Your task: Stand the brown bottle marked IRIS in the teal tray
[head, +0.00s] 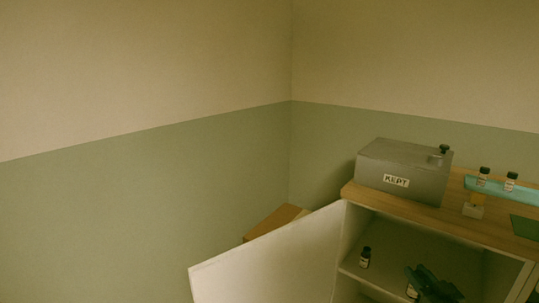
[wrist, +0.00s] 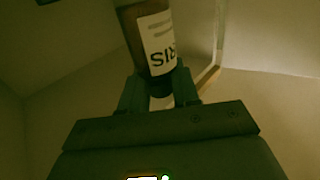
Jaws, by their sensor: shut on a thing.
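My gripper (head: 418,283) is inside the open cabinet, low at the right of the head view. It is shut on a brown bottle (wrist: 148,32), which fills the top middle of the wrist view. The bottle's white label reads upside down there, with the letters "RIS" showing. The fingers (wrist: 160,95) are around its neck or cap end. In the head view only a bit of this bottle's label (head: 411,292) shows beside the gripper. The teal tray (head: 530,197) is on the cabinet top at the right edge, with two dark-capped bottles (head: 483,177) (head: 510,182) upright in it.
Another dark-capped bottle (head: 365,258) stands on the cabinet shelf, left of my gripper. A grey box marked KEPT (head: 400,172), with a black-capped thing on top, sits on the cabinet top. A small block (head: 474,208) and a green mat (head: 526,227) lie in front of the tray. The door (head: 270,265) hangs open.

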